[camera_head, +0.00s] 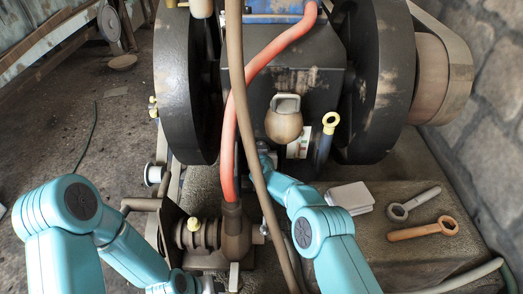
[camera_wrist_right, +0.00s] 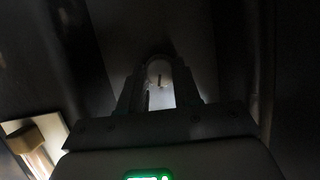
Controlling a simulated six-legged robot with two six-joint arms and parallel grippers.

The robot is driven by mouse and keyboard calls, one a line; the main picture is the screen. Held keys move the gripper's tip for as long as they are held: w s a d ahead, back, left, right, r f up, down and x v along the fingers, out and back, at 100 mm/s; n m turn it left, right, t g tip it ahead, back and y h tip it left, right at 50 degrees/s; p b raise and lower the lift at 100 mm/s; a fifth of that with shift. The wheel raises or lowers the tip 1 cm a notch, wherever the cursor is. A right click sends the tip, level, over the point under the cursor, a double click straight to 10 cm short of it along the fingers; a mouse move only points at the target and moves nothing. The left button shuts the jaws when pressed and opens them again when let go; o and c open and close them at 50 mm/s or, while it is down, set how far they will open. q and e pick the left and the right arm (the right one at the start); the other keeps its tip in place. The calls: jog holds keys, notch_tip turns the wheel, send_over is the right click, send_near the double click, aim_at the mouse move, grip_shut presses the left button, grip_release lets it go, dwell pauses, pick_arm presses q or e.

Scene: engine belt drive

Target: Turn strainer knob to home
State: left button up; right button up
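In the right wrist view a pale, round-topped knob-like part (camera_wrist_right: 159,74) with a short dark mark stands between the fingertips of my right gripper (camera_wrist_right: 160,92). The fingers lie close on both sides of it; it is too dark to tell whether they press on it. I cannot be sure that this part is the strainer knob. In the head view my right arm reaches to the engine's lower front, and its gripper (camera_head: 264,152) is small and partly hidden behind the hoses. My left gripper (camera_head: 208,286) is low at the bottom edge, partly cut off, its fingers unclear.
A red hose (camera_head: 229,150) and a brown hose (camera_head: 247,150) run down close to my right arm. Black flywheels (camera_head: 186,85) flank the engine. A yellow-ringed dipstick (camera_head: 330,123) stands nearby. Two wrenches (camera_head: 424,230) and a pale block (camera_head: 350,197) lie at the right.

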pick_arm(q)
jog(key=shift+f, duration=0.1)
pick_arm(e)
jog(key=shift+a+n+h, duration=0.15)
jog(key=shift+n+h, duration=0.85)
jog(key=shift+n, duration=0.2)
jog(key=o, duration=1.1)
jog(key=shift+w, duration=0.1)
jog(key=shift+c, duration=0.2)
